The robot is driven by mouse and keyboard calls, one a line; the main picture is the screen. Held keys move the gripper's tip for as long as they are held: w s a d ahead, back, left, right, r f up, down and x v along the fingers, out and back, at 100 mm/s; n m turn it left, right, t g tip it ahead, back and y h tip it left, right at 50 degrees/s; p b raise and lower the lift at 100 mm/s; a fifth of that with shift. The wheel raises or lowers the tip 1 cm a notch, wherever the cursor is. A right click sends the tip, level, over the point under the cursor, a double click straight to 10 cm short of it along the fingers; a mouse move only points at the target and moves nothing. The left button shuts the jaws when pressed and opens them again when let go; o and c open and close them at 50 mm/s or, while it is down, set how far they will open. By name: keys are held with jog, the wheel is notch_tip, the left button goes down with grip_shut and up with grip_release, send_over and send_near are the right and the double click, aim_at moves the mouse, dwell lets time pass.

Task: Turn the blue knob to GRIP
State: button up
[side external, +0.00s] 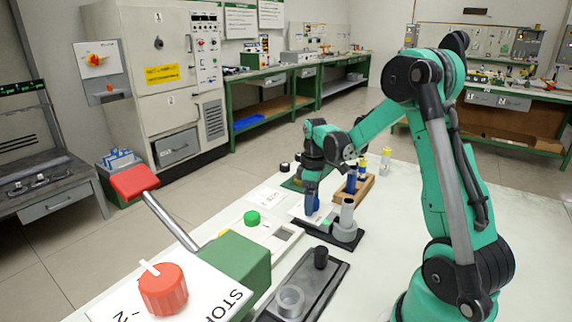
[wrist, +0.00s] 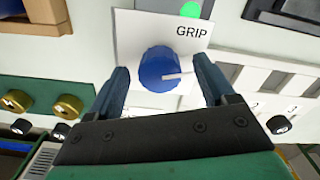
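The blue knob (wrist: 157,68) sits on a white plate (wrist: 128,26) in the wrist view. Its white pointer points right and slightly up, below the printed word GRIP (wrist: 192,31) at the plate's upper right. My gripper (wrist: 160,66) is open, with one finger on each side of the knob and a visible gap on both sides. A bright green spot (wrist: 190,9) shows at the plate's top edge. In the side view my gripper (side external: 312,205) is low over the white plate, and it hides much of the knob area.
A red knob (side external: 163,289) on a plate and a red-handled lever (side external: 135,182) stand at the front left. A green knob (side external: 252,217), a grey fixture (side external: 345,230) and a wooden block with cylinders (side external: 366,187) are near my gripper. The right of the white table (side external: 390,235) is clear.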

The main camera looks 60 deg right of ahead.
jog(key=shift+r, duration=2.85)
jog(key=shift+a+r, duration=0.1)
jog(key=shift+a, duration=0.15)
jog(key=s+a+r+m+t, duration=0.1)
jog(key=a+t, duration=0.2)
jog(key=a, duration=0.6)
jog(key=s+a+r+m+t, duration=0.2)
jog(key=a+t, duration=0.2)
jog(key=a, duration=0.6)
jog(key=shift+s+a+r+m, duration=0.15)
jog(key=shift+a+r+m, duration=0.1)
jog(key=shift+r+m, duration=0.05)
